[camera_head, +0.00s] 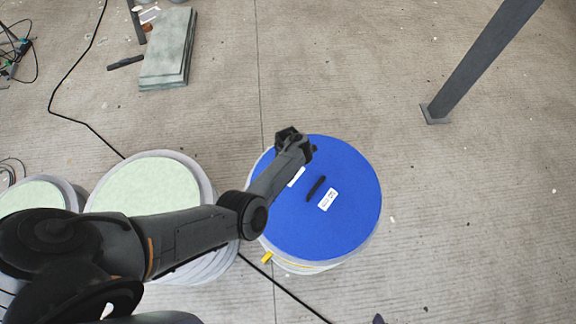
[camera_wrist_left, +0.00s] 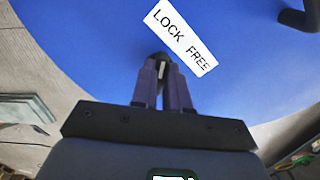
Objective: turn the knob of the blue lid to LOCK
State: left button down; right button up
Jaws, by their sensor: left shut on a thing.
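The blue lid (camera_head: 345,240) covers a round drum right of centre in the head view, and its blue surface (camera_wrist_left: 90,45) fills much of the left wrist view. My left gripper (camera_wrist_left: 163,66) is shut on a small dark knob (camera_wrist_left: 161,57) beside a white label (camera_wrist_left: 181,37) reading LOCK and FREE. A light mark shows between the fingertips, but I cannot tell which word the knob points to. In the head view my left gripper (camera_head: 306,150) is over the lid's far left edge and hides the knob. My right gripper is not in view.
A black bar handle (camera_head: 316,188) and a second white label (camera_head: 328,199) are on the lid. Pale-topped round containers (camera_head: 150,186) stand to the left. A black cable (camera_head: 60,85) crosses the floor. A grey post (camera_head: 480,60) stands at the upper right. The floor on the right is mostly clear.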

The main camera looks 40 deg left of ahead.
pick_arm(q)
jog(key=shift+n, duration=0.7)
jog(key=c, duration=1.1)
grip_release()
jog(key=shift+r, duration=0.3)
notch_tip(320, 180, up, 10)
jog(key=p, duration=0.3)
jog(key=shift+r, duration=0.1)
